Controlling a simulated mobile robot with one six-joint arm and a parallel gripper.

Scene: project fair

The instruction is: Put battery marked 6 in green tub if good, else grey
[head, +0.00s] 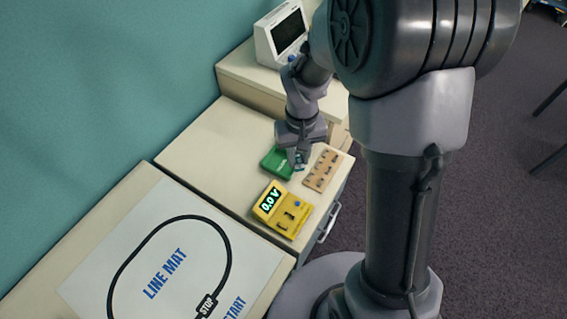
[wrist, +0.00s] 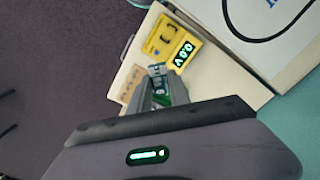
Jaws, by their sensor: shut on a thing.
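My gripper (head: 299,164) is shut on a small battery (wrist: 157,70), seen between the fingers in the wrist view. Its marking is too small to read. The green tub (head: 278,162) is on the cabinet top just left of my gripper, and part of it shows behind the fingers in the wrist view. The yellow tester (head: 282,222) lies in front of my gripper, and its display reads 0.0 V. The tester also shows in the wrist view (wrist: 168,42). No grey tub can be made out.
A wooden battery rack (head: 322,170) with slots lies right of my gripper, near the cabinet edge. A white sheet with a line track (head: 172,255) covers the surface at the front left. A white device with a dark screen (head: 281,36) stands at the back. The cabinet top left of the tub is clear.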

